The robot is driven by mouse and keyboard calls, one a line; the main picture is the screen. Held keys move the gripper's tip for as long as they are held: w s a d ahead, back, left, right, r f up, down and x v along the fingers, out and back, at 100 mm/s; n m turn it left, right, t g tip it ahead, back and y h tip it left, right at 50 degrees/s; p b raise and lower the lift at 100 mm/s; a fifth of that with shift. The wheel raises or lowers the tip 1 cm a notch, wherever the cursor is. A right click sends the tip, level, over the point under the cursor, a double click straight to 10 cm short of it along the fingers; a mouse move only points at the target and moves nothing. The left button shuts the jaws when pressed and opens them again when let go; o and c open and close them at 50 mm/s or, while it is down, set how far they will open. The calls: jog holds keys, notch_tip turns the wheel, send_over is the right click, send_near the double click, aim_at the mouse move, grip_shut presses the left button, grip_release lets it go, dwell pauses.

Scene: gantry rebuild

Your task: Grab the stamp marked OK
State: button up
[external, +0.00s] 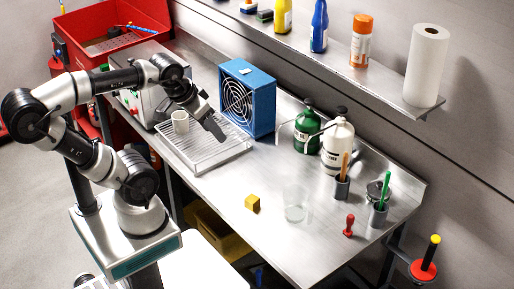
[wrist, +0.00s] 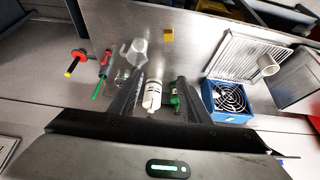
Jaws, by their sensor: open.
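A small red stamp-shaped piece (external: 348,226) stands upright on the steel bench, right of the clear glass (external: 296,205). It appears red in the wrist view (wrist: 107,58), beside the glass (wrist: 137,50). I can read no OK marking on it. My gripper (external: 214,127) is open and empty above the wire rack, far to the left of the red piece. In the wrist view its two dark fingers (wrist: 161,80) are spread, with the bottles beyond them.
A wire rack (external: 205,153) with a white mug (external: 180,122) lies below my gripper. A blue fan (external: 247,98), green bottle (external: 307,132) and white bottle (external: 337,148) stand along the back. A yellow cube (external: 252,203) sits near the front edge. Bare steel lies between.

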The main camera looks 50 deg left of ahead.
jog(key=w+d+r+n+t+h+b, duration=0.1)
jog(key=w+d+r+n+h+b, duration=0.15)
jog(key=w+d+n, duration=0.5)
jog(key=w+d+r+n+t+h+b, duration=0.1)
jog(key=w+d+n+t+b, duration=0.2)
jog(key=w, duration=0.7)
jog(key=n+g+h+b, duration=0.1)
jog(key=n+g+b, duration=0.45)
jog(key=n, duration=1.05)
send_over(349, 217)
jog(key=s+a, duration=0.5)
jog(key=a, duration=0.1)
notch_tip(349, 217, down, 22)
jog(key=shift+n+t, duration=0.25)
jog(key=b+x, duration=0.1)
jog(key=x, duration=0.5)
jog(key=b+x, duration=0.1)
jog(key=x, duration=0.5)
jog(key=shift+s+a+f+b, duration=0.15)
jog(key=shift+s+b, duration=0.1)
jog(key=shift+b, duration=0.15)
jog(key=x, duration=0.2)
jog(key=b+x, duration=0.1)
jog(key=x, duration=0.2)
jog(key=shift+s+a+f, duration=0.15)
jog(key=shift+s+a, duration=0.1)
jog(key=shift+w+d+f, duration=0.25)
jog(key=shift+f, duration=0.1)
jog(key=shift+c, duration=0.4)
grip_shut()
